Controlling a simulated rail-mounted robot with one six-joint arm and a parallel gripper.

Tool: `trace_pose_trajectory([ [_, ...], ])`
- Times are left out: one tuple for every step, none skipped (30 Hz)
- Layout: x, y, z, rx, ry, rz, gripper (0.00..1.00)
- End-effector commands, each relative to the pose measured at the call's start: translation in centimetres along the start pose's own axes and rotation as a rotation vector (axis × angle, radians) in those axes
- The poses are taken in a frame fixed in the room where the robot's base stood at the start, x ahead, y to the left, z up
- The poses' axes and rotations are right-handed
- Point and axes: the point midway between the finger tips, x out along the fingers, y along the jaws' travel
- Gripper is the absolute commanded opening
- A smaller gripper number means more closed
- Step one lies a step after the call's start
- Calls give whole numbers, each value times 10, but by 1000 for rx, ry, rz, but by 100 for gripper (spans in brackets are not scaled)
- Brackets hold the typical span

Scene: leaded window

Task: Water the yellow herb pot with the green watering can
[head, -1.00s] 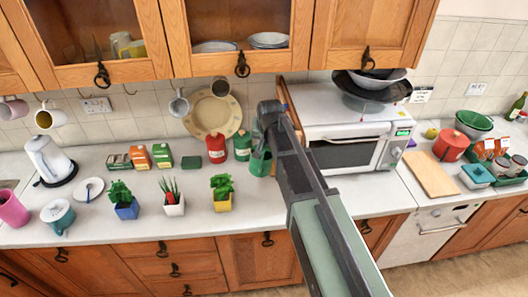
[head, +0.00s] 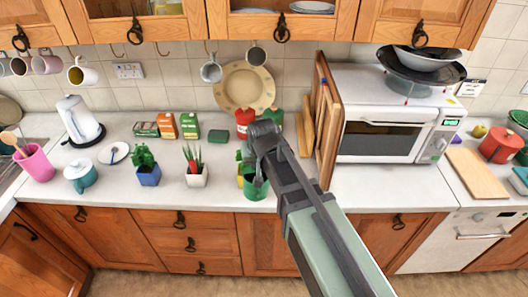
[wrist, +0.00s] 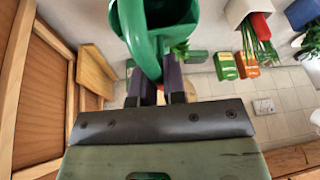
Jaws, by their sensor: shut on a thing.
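The green watering can (head: 256,189) is held by its handle in my gripper (head: 258,160), which is shut on it. In the wrist view the can's handle (wrist: 137,35) runs down between the two fingers, and part of its open top shows. The yellow herb pot (head: 240,181) stands on the counter, mostly hidden behind the can and my gripper; only a yellow edge and some green leaves show. The can overlaps the pot in the head view, and I cannot tell the gap between them. No water is visible.
A white pot with a red pepper plant (head: 195,177) and a blue pot (head: 148,175) stand to the left. A wooden rack with boards (head: 325,120) and the microwave (head: 382,141) stand to the right. Red (head: 244,121) and green canisters stand behind.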

Motion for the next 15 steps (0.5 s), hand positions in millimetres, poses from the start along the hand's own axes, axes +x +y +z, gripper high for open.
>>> trace_pose_trajectory([
  [0,-1,6,-22,-3,-1,0],
  [-1,-1,9,-40,-5,0,0],
  [-2,-1,12,-59,-7,0,0],
  [-2,-1,11,-72,-9,0,0],
  [-3,-1,11,-83,-10,0,0],
  [-3,-1,12,-96,-11,0,0],
  [-3,-1,12,-105,-12,0,0],
  [-3,-1,12,-113,-13,1,0],
  [-3,0,12,-120,-13,1,0],
  [-3,0,12,-125,-14,1,0],
  [-3,0,12,-128,-14,1,0],
  [-3,0,12,-130,-13,1,0],
  [-3,0,12,-130,-13,1,0],
  [-3,0,12,-129,-13,1,0],
  [-2,0,11,-129,-13,1,0],
])
